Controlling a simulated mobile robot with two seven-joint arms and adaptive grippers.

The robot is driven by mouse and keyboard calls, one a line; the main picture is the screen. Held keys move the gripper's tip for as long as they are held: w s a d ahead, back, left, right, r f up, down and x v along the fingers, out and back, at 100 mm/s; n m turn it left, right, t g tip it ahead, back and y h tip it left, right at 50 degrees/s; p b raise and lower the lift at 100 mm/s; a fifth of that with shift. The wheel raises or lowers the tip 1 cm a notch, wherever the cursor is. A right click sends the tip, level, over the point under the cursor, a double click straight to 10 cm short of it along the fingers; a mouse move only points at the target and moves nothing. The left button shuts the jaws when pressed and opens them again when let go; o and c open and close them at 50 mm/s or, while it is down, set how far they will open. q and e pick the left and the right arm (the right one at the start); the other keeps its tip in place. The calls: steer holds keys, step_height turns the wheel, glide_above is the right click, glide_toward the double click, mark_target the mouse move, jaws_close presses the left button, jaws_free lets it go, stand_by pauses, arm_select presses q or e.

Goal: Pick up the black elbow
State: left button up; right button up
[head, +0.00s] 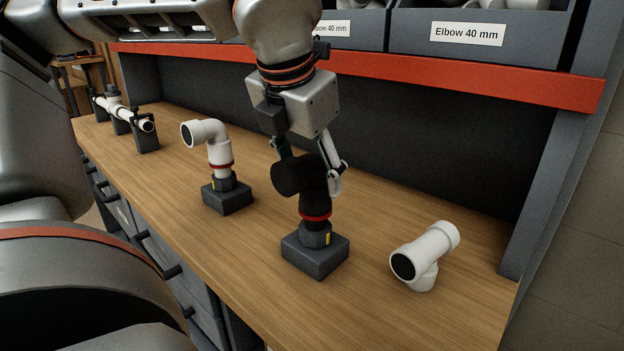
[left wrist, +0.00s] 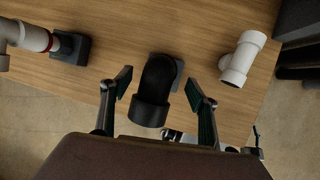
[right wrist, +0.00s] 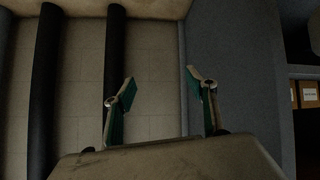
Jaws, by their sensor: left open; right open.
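The black elbow (head: 303,176) stands upright on a dark grey block stand (head: 315,255) on the wooden bench, with a red ring at its lower end. In the left wrist view the elbow (left wrist: 154,92) lies between the two fingers. My left gripper (head: 308,172) comes down from above and is open, with one finger on each side of the elbow. I cannot tell whether the fingers touch it; in the left wrist view (left wrist: 162,85) gaps show on both sides. My right gripper (right wrist: 160,85) is open and empty, away from the bench, and shows only in its own wrist view.
A white elbow (head: 206,137) stands on a second block (head: 227,196) to the left. A white tee (head: 424,256) lies loose at the right. A white pipe assembly (head: 124,110) rests on holders at the far left. A red shelf edge (head: 450,80) with labelled bins runs behind.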

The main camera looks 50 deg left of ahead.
mark_target(315, 190)
arm_select(q)
steer(key=x, duration=0.5)
steer(key=shift+d+f+b, duration=0.1)
steer(key=shift+b, duration=0.2)
steer(key=c, duration=1.3)
steer(key=shift+o, duration=0.2)
